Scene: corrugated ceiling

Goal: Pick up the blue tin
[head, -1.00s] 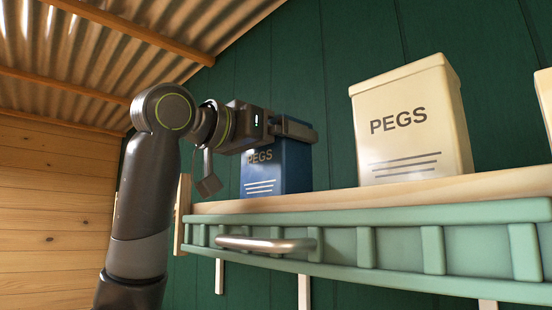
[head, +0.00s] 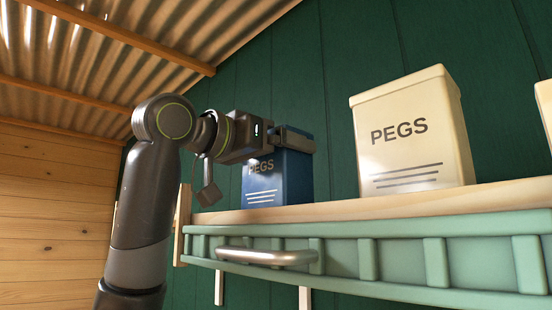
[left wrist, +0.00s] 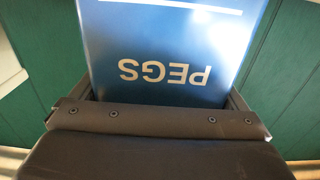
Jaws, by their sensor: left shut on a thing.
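The blue tin (head: 280,180), lettered PEGS, stands upright at the left end of the wooden shelf (head: 400,202). Its base looks level with the shelf top; I cannot tell any gap. My left gripper (head: 292,140) reaches in from the left and is shut on the tin near its top, hiding its upper part. In the left wrist view the tin (left wrist: 165,60) sits between the fingers with its lettering upside down. My right gripper is not in view.
A larger cream tin (head: 412,130), also lettered PEGS, stands on the shelf to the right, with a gap between. Another cream tin (head: 545,100) is cut off at the right edge. A green slatted rail with a metal handle (head: 268,256) runs along the shelf front.

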